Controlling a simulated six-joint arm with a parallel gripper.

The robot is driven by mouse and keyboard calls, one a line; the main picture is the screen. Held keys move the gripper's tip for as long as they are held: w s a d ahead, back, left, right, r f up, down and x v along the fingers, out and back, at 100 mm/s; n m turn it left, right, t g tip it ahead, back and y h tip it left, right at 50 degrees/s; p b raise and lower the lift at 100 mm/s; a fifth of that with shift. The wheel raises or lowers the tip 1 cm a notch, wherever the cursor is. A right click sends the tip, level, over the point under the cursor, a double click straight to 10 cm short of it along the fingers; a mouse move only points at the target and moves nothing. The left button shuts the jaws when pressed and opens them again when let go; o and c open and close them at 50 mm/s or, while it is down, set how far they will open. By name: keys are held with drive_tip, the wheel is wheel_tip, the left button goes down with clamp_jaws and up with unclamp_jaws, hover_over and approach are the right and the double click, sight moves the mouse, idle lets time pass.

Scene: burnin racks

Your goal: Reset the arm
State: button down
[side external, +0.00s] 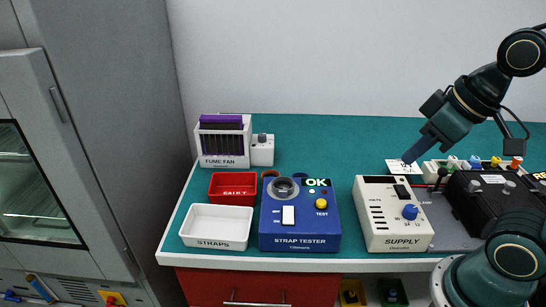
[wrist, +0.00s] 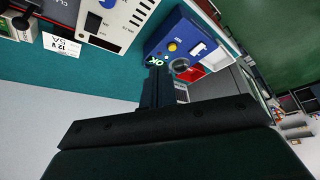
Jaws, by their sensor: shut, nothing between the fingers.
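My gripper (side external: 412,155) is shut and empty. In the side external view it hangs above the back right of the bench, pointing down and left, close to a small white label card (side external: 405,172). I cannot tell if it touches the card. In the wrist view its closed fingers (wrist: 157,80) stand in the middle, with the blue strap tester beyond them. My arm comes in from the right side and is bent.
On the bench (side external: 300,145) stand a fume fan (side external: 222,140), a red tray (side external: 231,188), a white straps tray (side external: 215,226), the strap tester (side external: 300,230) showing OK, a supply (side external: 395,230) and a black case (side external: 490,205). The back middle is clear.

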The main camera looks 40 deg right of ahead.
drive_tip(key=shift+s+d+r+m, duration=0.15)
drive_tip(key=shift+s+d+m, duration=0.1)
drive_tip(key=shift+s, duration=0.2)
drive_tip(key=shift+s+d+r+m, duration=0.15)
drive_tip(key=shift+s+m, duration=0.1)
drive_tip(key=shift+s, duration=0.2)
